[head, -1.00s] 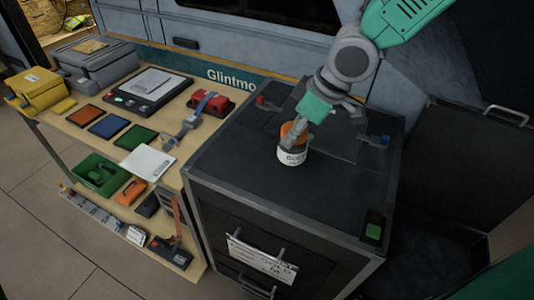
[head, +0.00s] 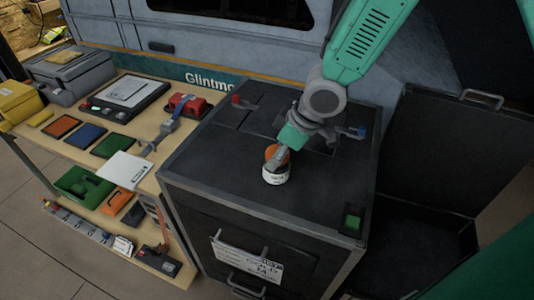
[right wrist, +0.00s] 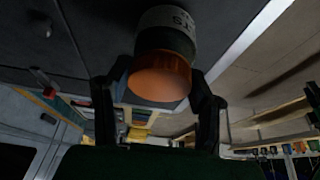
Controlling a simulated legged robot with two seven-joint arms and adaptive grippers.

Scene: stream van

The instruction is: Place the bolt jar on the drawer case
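The bolt jar (head: 275,176) has an orange lid and a white label with dark lettering. It is over the front half of the dark drawer case's top (head: 222,156), and I cannot tell whether its base touches. My right gripper (head: 279,157) reaches down to the jar from behind, its fingers at the lid. In the right wrist view, the jar (right wrist: 166,45) sits between the two dark fingers (right wrist: 160,88), which close on the lid's sides. My left gripper is not in view.
An open black case (head: 431,220) is right.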

